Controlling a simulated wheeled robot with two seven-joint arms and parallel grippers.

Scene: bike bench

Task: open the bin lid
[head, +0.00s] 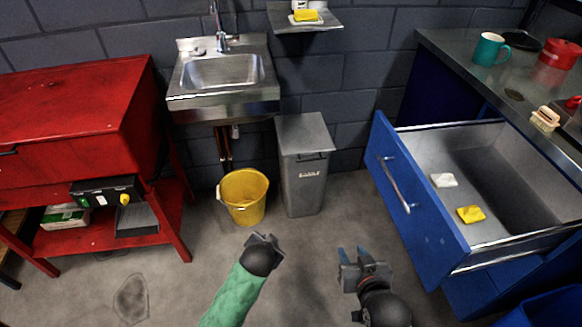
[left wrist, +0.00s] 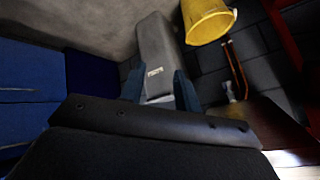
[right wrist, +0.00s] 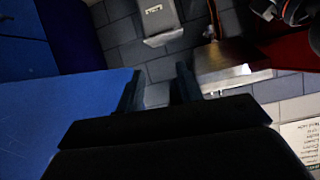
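The bin (head: 303,178) is a tall grey box standing on the floor against the wall. Its flat grey lid (head: 302,130) is closed. The bin also shows in the left wrist view (left wrist: 153,48), and partly in the right wrist view (right wrist: 160,20). My left gripper (head: 264,239) is in front of the bin and to its left, apart from it; the left wrist view shows its fingers apart with nothing held. My right gripper (head: 353,252) is in front of the bin and to its right, fingers apart and empty.
A yellow bucket (head: 244,196) stands left of the bin, below the steel sink (head: 222,72). An open blue drawer (head: 415,195) juts out on the right, holding a white and a yellow item. A red cabinet (head: 75,130) is at the left. Floor before the bin is clear.

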